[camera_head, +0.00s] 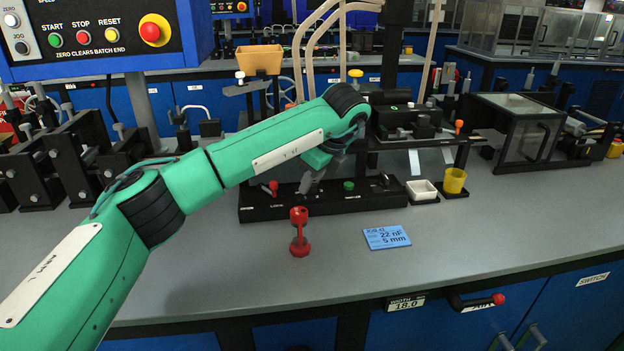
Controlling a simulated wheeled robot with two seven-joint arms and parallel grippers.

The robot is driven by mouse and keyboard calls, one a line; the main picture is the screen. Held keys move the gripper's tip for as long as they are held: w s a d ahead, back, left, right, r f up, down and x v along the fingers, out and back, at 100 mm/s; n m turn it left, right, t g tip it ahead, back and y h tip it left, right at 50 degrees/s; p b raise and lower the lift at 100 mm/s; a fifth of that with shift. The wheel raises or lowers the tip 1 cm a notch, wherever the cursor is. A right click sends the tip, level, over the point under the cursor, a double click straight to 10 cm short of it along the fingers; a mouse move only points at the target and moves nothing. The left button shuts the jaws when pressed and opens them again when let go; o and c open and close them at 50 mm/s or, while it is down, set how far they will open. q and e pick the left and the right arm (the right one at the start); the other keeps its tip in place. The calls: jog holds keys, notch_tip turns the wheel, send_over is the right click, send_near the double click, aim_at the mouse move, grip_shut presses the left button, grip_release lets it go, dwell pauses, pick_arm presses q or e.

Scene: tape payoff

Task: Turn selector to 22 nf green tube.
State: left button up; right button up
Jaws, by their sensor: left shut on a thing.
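A blue job card (387,237) on the bench reads 22 nF and 5 mm. No green tube can be made out. My right gripper is not in view.
A white tray (422,190) and a yellow cup (454,180) stand to the right. A control box (100,38) hangs at upper left. The front bench is mostly clear.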

pick_arm(q)
jog(key=o, duration=1)
jog(key=shift+c, duration=0.2)
jog(key=shift+d+r, duration=0.2)
jog(key=shift+r, duration=0.3)
jog(key=p+v, duration=0.1)
jog(key=v, duration=1.1)
jog(key=shift+s+d+r+p, duration=0.2)
jog(key=shift+r+p, duration=0.1)
jog(key=shift+p, duration=0.1)
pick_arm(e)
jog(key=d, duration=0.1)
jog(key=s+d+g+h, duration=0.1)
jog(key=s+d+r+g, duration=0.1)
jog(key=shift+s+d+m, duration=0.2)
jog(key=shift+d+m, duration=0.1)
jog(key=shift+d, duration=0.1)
